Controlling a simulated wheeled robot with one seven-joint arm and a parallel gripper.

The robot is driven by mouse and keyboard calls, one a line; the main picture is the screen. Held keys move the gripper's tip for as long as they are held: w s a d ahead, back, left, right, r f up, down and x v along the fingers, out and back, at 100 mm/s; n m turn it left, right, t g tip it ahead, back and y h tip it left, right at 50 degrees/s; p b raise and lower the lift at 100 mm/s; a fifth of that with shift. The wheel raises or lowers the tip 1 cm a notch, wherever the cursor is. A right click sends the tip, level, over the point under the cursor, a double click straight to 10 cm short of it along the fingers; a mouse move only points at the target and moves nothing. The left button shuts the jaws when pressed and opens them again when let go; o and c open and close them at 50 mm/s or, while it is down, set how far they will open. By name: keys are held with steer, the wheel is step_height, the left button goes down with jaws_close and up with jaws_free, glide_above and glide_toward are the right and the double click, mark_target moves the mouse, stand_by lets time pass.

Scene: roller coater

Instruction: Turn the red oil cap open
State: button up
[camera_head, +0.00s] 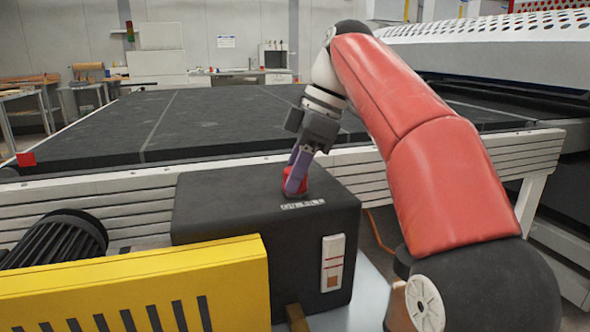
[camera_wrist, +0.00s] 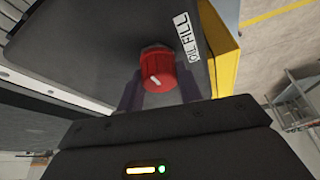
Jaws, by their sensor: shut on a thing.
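The red oil cap (camera_head: 303,183) sits on top of the dark box-shaped housing (camera_head: 225,205) in the head view. In the wrist view the cap (camera_wrist: 158,68) is a ridged red knob with a white pointer line, next to the white "OIL FILL" label (camera_wrist: 188,38). My gripper (camera_head: 296,176) reaches down from above onto the cap, with its purple fingers on either side of it. In the wrist view the fingers (camera_wrist: 159,92) flank the cap and are shut on it. The fingers partly hide the cap in the head view.
A yellow slotted guard (camera_head: 150,285) stands in front at the lower left, beside a black ribbed motor (camera_head: 55,240). A wide black conveyor bed (camera_head: 220,115) with a pale side rail lies behind the housing. A sight gauge (camera_head: 333,262) is on the housing's front.

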steer(key=shift+n+g, duration=0.5)
steer(key=shift+n, duration=0.7)
steer(key=o, duration=1)
